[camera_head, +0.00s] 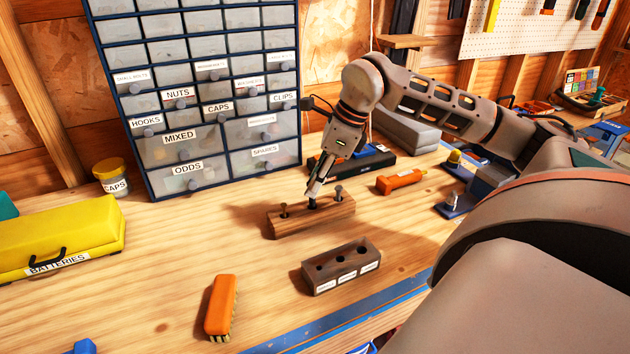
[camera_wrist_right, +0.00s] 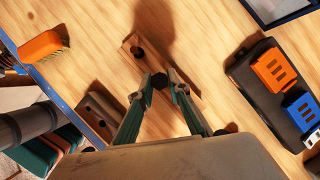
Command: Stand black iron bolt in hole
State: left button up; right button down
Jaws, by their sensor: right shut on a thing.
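My right gripper (camera_head: 313,200) points down over the middle of the light brown wooden block (camera_head: 300,222). It is shut on the black bolt (camera_wrist_right: 160,81), whose dark hexagonal head shows between the fingertips in the wrist view. I cannot tell whether its shank is in the block or just above. Another bolt (camera_head: 284,208) stands at the block's left end and one (camera_head: 339,192) at its right end. Nearer the front edge is a darker block (camera_head: 318,286) with labels on its front and open holes in its top. My left gripper is not in view.
An orange brush (camera_head: 220,305) lies at front left, with clear bench beside it. A black tray (camera_wrist_right: 245,75) with orange and blue pieces and an orange tool (camera_head: 400,181) lie behind and right of the block. A drawer cabinet (camera_head: 200,95) stands at the back.

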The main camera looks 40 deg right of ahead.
aim_at(315, 205)
jog(key=shift+f+b, duration=0.45)
jog(key=shift+f, duration=0.25)
jog(key=shift+f+b, duration=0.55)
jog(key=shift+f, duration=0.4)
jog(key=c, duration=1.8)
grip_release()
jog(key=v, duration=1.2)
jog(key=shift+r, duration=0.1)
jog(key=shift+s, duration=0.1)
